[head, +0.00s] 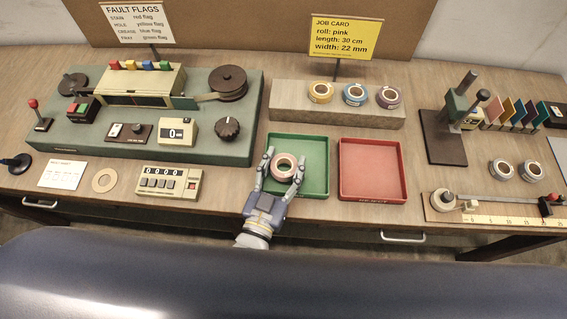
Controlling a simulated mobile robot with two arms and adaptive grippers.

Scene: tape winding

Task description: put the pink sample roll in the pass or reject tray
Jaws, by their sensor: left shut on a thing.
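The pink sample roll (284,176) is a pale pinkish ring with a dark centre. It is over the green tray (317,150), left of its middle. My left gripper (284,159) reaches up from below over the tray's front left part and is shut on the roll, one finger on each side. I cannot tell whether the roll touches the tray floor. The red tray (372,165), marked REJECT on its front, is empty just to the right. The green tray's label is hidden behind my gripper. My right gripper is not in view.
A grey stand (337,116) with several rolls lies behind the trays. The winding machine (160,140) and a counter box (168,181) are to the left. A press stand (443,140), two grey rolls and a ruler rail (495,217) are to the right.

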